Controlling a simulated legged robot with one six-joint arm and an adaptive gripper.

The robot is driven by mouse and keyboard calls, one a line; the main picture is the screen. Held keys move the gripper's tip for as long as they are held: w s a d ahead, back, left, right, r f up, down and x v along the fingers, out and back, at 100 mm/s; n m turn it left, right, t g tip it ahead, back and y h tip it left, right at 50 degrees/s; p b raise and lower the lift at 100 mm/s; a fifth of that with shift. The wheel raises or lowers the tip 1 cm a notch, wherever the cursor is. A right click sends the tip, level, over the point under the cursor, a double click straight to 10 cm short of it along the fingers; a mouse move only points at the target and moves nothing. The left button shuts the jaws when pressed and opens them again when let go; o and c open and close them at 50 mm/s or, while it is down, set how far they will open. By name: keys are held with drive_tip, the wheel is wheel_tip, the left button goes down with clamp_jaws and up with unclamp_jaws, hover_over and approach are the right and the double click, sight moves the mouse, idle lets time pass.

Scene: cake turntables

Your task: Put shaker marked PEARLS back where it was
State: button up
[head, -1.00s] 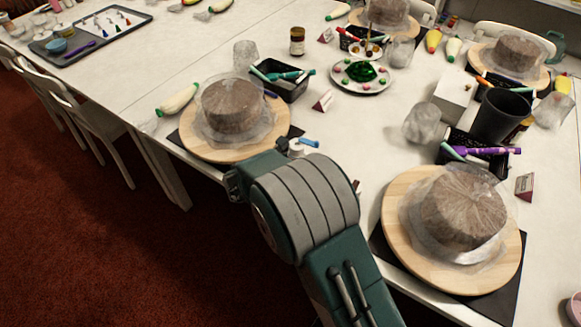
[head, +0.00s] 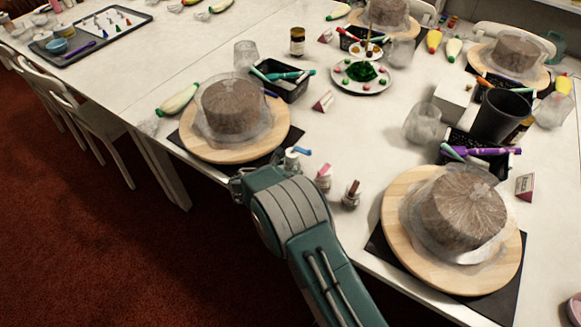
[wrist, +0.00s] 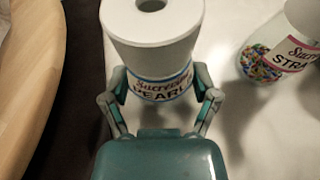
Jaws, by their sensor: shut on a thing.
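The shaker marked PEARLS (wrist: 155,52) is white with a hole in its top and a blue-edged label. My gripper (wrist: 160,88) is shut around it, one finger on each side, and it stands nearly upright in the wrist view. In the head view the white shaker with a blue part (head: 291,160) shows just past my arm, in line with two others. My fingers are hidden there, and I cannot tell whether its base touches the table. A shaker marked STRA… (wrist: 285,52), with coloured sprinkles and a pink-edged label, stands to its right, apart from it.
A pink-topped shaker (head: 323,180) and a brown-topped one (head: 351,196) stand near the table's front edge. Wooden turntables with wrapped cakes flank them, left (head: 190,147) and right (head: 397,215), on dark mats. A black basket (head: 290,92) of tools lies behind.

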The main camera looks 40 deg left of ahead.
drive_tip(key=o, duration=1.1)
drive_tip(key=shift+f, duration=0.1)
drive_tip(key=shift+o, duration=0.2)
